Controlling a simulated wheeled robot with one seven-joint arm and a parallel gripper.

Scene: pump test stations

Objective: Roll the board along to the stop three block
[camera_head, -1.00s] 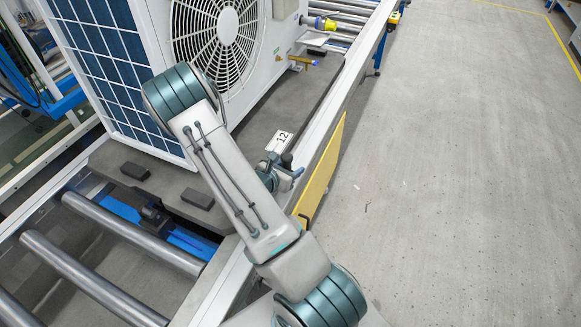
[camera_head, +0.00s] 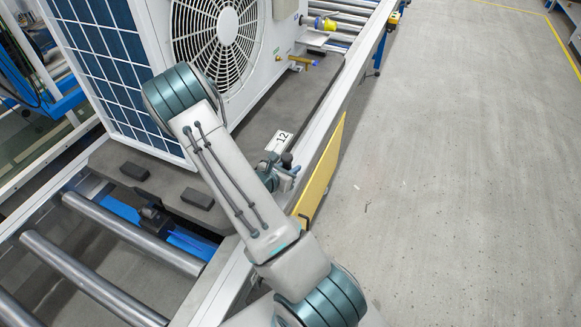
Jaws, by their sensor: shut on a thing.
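The board (camera_head: 119,163) is a flat dark grey slab lying on the roller line. It carries a large white outdoor unit (camera_head: 152,25) with a round fan grille and a blue finned side. A white label reading 12 (camera_head: 281,139) lies on the board near its right edge. My gripper (camera_head: 283,168) is at that right edge, just below the label, beside the rail. It is small in the view and partly behind my arm; what its fingers hold is hard to make out. A dark block-like fitting (camera_head: 153,218) sits on a blue strip between the rollers, just before the board's near edge.
Bare steel rollers (camera_head: 90,278) lie in front of the board. A pale side rail (camera_head: 325,125) and a yellow panel (camera_head: 322,172) run along the right. The floor on the right is clear.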

